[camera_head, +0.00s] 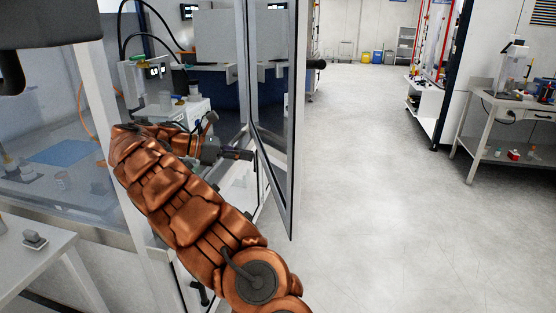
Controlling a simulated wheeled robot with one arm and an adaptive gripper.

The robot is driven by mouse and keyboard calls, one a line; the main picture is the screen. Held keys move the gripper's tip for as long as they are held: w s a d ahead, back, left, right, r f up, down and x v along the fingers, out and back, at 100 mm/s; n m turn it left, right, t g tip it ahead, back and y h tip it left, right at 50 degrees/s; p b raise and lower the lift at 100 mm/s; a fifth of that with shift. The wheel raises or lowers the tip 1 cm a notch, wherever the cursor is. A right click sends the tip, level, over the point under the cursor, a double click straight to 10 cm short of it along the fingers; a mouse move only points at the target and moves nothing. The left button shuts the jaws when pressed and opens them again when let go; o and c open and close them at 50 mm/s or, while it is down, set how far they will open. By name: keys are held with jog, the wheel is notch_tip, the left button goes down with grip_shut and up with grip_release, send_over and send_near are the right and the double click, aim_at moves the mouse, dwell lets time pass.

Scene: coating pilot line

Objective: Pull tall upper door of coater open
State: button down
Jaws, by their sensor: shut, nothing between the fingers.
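The tall upper door (279,150) of the coater is a glass panel in a grey metal frame. It stands swung out from the coater front, with an open gap to its left. My copper arm reaches up from the bottom. My gripper (250,155) is shut and empty, on the left side of the door close to its frame. I cannot tell whether it touches the door. The fingertips are small and partly merge with the dark background.
Equipment (165,95) with tubing stands inside the coater behind my arm. A grey side table (30,255) is at lower left. The floor (390,180) right of the door is wide and clear. A workbench (510,105) stands at far right.

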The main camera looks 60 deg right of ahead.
aim_at(288, 159)
jog(key=shift+r+p+x, duration=0.2)
jog(key=shift+p+x, duration=0.1)
jog(key=shift+x, duration=1.3)
jog(key=shift+r+p+x, duration=0.2)
jog(key=shift+p+x, duration=0.1)
jog(key=shift+x, duration=1.3)
jog(key=shift+r+p+x, duration=0.15)
jog(key=shift+p+x, duration=0.15)
jog(key=shift+x, duration=1.3)
jog(key=shift+s+d, duration=0.1)
jog(key=shift+s, duration=0.05)
jog(key=shift+s+d, duration=0.1)
